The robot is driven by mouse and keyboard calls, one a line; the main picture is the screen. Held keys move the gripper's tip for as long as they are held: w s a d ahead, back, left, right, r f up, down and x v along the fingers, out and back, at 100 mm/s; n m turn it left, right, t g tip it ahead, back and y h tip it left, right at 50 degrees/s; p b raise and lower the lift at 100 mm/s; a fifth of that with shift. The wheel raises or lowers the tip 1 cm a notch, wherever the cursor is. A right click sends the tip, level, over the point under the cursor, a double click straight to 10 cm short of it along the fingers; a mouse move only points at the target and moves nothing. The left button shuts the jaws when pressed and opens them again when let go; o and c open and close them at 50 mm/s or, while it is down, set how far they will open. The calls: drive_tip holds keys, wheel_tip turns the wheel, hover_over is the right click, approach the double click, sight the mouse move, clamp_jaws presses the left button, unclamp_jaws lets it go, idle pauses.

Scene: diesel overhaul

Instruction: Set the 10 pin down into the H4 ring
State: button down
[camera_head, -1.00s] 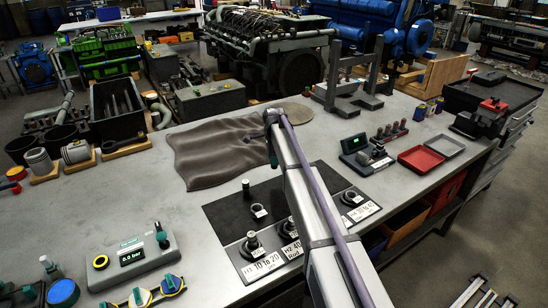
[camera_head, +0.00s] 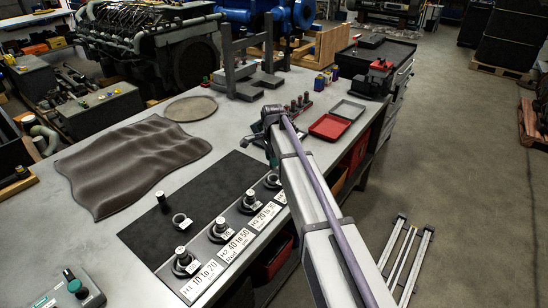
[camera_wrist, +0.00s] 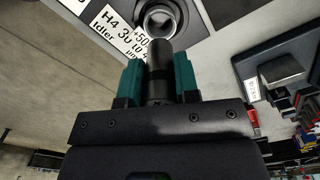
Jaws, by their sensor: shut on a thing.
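My gripper (camera_wrist: 160,72) has two teal fingers closed on a dark cylindrical pin (camera_wrist: 159,58) in the wrist view. The pin's far end points at the H4 ring (camera_wrist: 146,24), a dark ring beside the label reading H4 (camera_wrist: 118,34). The pin's tip overlaps the ring's near edge in the picture; I cannot tell whether it is above the ring or touching. In the head view, the gripper is mostly hidden by my arm, with a bit of teal showing, by the ring strip's right end (camera_head: 272,181).
The H1 (camera_head: 182,262), H2 (camera_head: 219,231) and H3 (camera_head: 249,202) rings hold upright pins. A loose pin (camera_head: 162,202) and a ring (camera_head: 182,221) stand on the black mat (camera_head: 190,195). A red tray (camera_head: 330,127) and pin rack (camera_head: 299,104) lie beyond my arm.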

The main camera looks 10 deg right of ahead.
sight(274, 169)
drive_tip(key=shift+f+b, duration=3.6)
drive_tip(key=shift+f, duration=0.2)
drive_tip(key=shift+s, duration=0.2)
drive_tip(key=c, duration=1)
unclamp_jaws()
drive_tip(key=shift+o, duration=1)
drive_tip(key=shift+r, duration=0.25)
wheel_tip(274, 169, up, 11)
drive_tip(key=p, duration=1.1)
drive_tip(key=shift+f, duration=0.1)
drive_tip(key=shift+w+f, duration=0.1)
drive_tip(key=shift+f, duration=0.05)
